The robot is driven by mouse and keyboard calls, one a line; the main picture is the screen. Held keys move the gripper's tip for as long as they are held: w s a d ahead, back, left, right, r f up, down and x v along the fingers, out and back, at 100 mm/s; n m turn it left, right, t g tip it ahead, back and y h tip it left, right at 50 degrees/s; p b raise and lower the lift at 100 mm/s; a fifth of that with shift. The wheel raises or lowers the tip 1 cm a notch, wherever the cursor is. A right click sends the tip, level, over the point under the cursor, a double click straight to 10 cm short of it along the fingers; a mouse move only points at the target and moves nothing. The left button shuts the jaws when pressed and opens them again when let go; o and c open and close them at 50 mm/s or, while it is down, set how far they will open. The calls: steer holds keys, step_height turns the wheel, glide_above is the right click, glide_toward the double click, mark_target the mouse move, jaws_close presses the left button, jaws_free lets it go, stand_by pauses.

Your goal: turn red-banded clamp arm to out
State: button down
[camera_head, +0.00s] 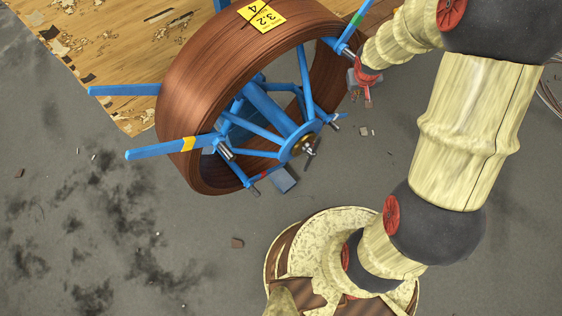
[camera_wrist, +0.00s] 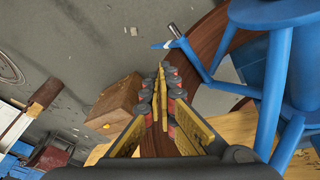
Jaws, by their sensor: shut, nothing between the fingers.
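A wide copper-brown coil (camera_head: 220,75) sits on a blue spoked frame (camera_head: 265,110). The red-banded clamp arm (camera_head: 264,176) is a short-looking blue bar at the lower edge of the coil's open face, below the hub (camera_head: 304,143). My gripper (camera_head: 367,97) is beyond the coil's right edge, well away from the red band, and partly hidden by my wrist. In the wrist view my gripper (camera_wrist: 162,78) has its fingertips together with nothing between them. Blue frame parts (camera_wrist: 283,60) stand to its right there; no red band on them is clear.
A yellow-banded arm (camera_head: 188,143) and another blue arm (camera_head: 120,90) stick out left. A green-banded arm (camera_head: 355,20) is at upper right, near my wrist. A brown box (camera_wrist: 115,100) lies left of my fingers. Grey floor (camera_head: 120,230) with small debris is open below.

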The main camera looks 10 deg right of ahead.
steer(key=w+a+f+n+t+y, duration=0.1)
steer(key=w+f+n+y, duration=0.1)
steer(key=f, duration=0.8)
steer(key=w+a+f+n+t+y, duration=0.1)
steer(key=w+a+f+n+y, duration=0.1)
steer(key=f, duration=0.8)
steer(key=s+a+f+y, duration=0.7)
steer(key=s+a+f, duration=0.4)
steer(key=a+f, duration=0.3)
steer(key=w+a+f+b, duration=0.2)
steer(key=a+f+b, duration=0.3)
steer(key=a+f, duration=0.3)
steer(key=shift+w+a+f+b, duration=0.35)
steer(key=shift+f, duration=0.6)
